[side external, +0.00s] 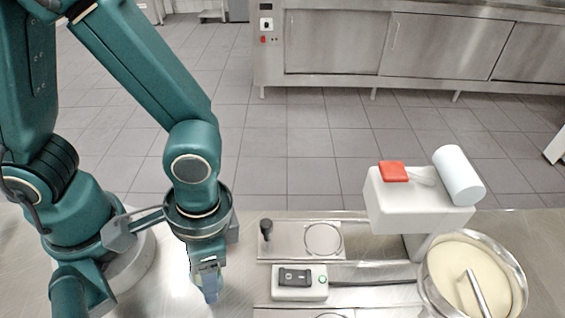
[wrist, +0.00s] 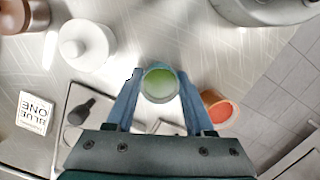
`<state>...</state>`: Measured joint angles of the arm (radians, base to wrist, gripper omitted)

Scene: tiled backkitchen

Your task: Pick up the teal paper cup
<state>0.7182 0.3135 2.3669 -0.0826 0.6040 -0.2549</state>
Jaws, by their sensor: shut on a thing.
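The teal paper cup (wrist: 159,86) shows from above in the wrist view, with a pale round rim and a green inside. My gripper (wrist: 158,98) has its two blue fingers on either side of the cup and is shut on it. In the side external view my gripper (side external: 208,284) points down low over the steel counter, left of the trays. There the cup is hard to tell from the bluish fingers. I cannot tell whether the cup's base touches the counter.
A reddish-orange round container (wrist: 218,108) is close to the right finger. A white lidded jar (wrist: 87,46) and a printed card (wrist: 34,112) lie left. A white device (side external: 300,283), a white appliance (side external: 420,205) and a steel pot (side external: 513,268) stand right.

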